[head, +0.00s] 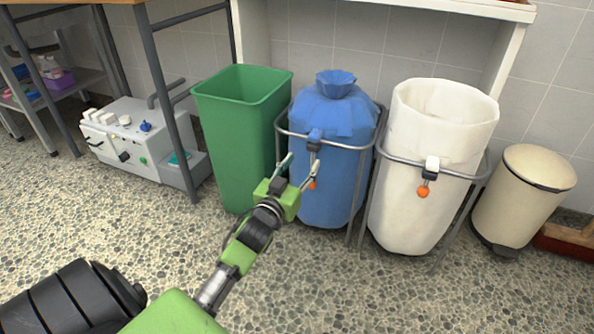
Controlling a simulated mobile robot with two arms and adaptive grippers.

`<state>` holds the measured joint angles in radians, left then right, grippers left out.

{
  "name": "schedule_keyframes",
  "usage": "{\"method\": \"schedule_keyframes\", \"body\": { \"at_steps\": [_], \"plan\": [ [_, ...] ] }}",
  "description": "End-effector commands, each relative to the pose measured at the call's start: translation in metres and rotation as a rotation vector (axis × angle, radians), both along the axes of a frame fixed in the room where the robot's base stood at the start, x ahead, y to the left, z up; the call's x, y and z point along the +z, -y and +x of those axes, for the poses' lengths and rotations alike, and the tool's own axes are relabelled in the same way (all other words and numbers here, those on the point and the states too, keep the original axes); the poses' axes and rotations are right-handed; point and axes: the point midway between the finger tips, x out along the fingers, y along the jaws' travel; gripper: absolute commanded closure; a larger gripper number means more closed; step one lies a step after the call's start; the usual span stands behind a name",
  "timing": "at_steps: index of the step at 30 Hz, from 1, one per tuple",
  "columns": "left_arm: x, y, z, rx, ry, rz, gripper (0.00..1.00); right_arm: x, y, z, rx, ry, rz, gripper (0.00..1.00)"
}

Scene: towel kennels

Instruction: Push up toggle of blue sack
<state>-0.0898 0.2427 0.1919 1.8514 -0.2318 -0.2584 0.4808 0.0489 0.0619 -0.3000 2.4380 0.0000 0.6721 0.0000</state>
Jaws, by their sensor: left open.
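The blue sack (336,185) hangs upright in a grey tubular frame, its neck gathered at the top. Its toggle (314,138) sits at the front near the frame rail, a small blue and dark piece. An orange ball (311,184) shows below it, beside my gripper's right finger. My left gripper (302,164) is open in front of the blue sack, its fingers spread just below the toggle. The picture does not show clearly whether a finger touches the cord or ball. My right gripper is not in view.
A green bin (237,130) stands left of the blue sack. A white sack (425,150) with its own orange ball (423,191) hangs to the right. A beige pedal bin (522,195) stands farther right. A grey machine (135,140) is at left. The foreground floor is otherwise clear.

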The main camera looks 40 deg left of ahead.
Motion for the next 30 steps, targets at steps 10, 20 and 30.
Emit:
{"method": "schedule_keyframes", "body": {
  "at_steps": [10,20,30],
  "plan": [
    [0.0,0.006,-0.023,0.0,0.0,0.001,0.56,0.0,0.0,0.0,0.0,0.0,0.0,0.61],
    [0.0,0.006,-0.024,0.0,0.0,0.001,0.56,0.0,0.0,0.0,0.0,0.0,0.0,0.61],
    [0.005,0.012,-0.024,-0.015,0.013,0.004,0.56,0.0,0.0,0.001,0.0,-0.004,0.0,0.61]
  ]
}}
